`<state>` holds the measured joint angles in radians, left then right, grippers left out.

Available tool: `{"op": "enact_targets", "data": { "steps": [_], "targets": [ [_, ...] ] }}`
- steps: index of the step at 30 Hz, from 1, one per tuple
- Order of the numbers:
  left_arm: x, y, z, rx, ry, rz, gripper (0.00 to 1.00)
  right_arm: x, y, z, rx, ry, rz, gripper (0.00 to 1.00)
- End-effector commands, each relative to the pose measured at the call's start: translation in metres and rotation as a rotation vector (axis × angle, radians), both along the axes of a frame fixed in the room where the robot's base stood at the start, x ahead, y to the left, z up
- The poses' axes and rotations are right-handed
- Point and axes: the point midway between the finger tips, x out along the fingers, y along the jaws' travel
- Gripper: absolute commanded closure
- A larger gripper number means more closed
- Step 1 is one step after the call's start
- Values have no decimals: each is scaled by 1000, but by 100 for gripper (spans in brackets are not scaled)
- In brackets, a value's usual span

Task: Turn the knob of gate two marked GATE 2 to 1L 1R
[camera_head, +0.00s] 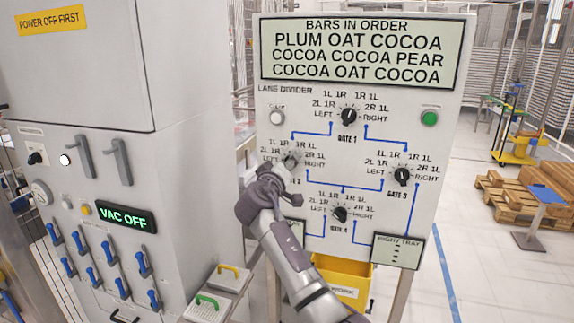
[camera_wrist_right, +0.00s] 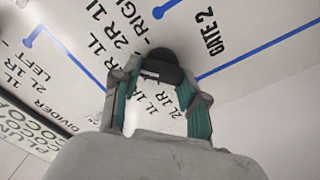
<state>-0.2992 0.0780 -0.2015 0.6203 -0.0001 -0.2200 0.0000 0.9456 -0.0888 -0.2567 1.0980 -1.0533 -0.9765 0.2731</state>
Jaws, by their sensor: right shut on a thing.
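The gate two knob (camera_head: 291,159) is at the left of the upright lane divider panel, inside a ring of LEFT, 2L 1R, 1L 1R, 1R 1L, 2R 1L and RIGHT labels. My right gripper (camera_head: 277,176) reaches it from below and partly covers it and the GATE 2 label. In the right wrist view the black knob (camera_wrist_right: 160,64) sits between the green-padded fingers of the gripper (camera_wrist_right: 158,82), which is shut on it. GATE 2 (camera_wrist_right: 208,32) is printed beside it. The knob's pointer direction cannot be told. My left gripper is not in view.
The gate 1 knob (camera_head: 348,116), gate 3 knob (camera_head: 401,177) and gate 4 knob (camera_head: 339,214) are on the same panel, joined by blue lines. A grey cabinet (camera_head: 180,110) with a VAC OFF display stands close at left. A yellow bin (camera_head: 345,279) is below the panel.

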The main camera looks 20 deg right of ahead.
Motion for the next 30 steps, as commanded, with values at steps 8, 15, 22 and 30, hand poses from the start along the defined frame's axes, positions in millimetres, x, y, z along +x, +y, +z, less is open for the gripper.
{"op": "enact_targets", "data": {
  "steps": [8, 15, 22, 30],
  "targets": [
    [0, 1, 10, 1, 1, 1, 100, 1, 0, 2, -219, 146, -1, 91],
    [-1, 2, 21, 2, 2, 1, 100, 1, 1, 1, -409, 274, -1, 91],
    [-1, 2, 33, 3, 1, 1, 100, 1, 1, 1, -589, 395, 0, 91],
    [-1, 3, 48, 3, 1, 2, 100, 1, 1, -1, -775, 521, -1, 91]
  ]
}}
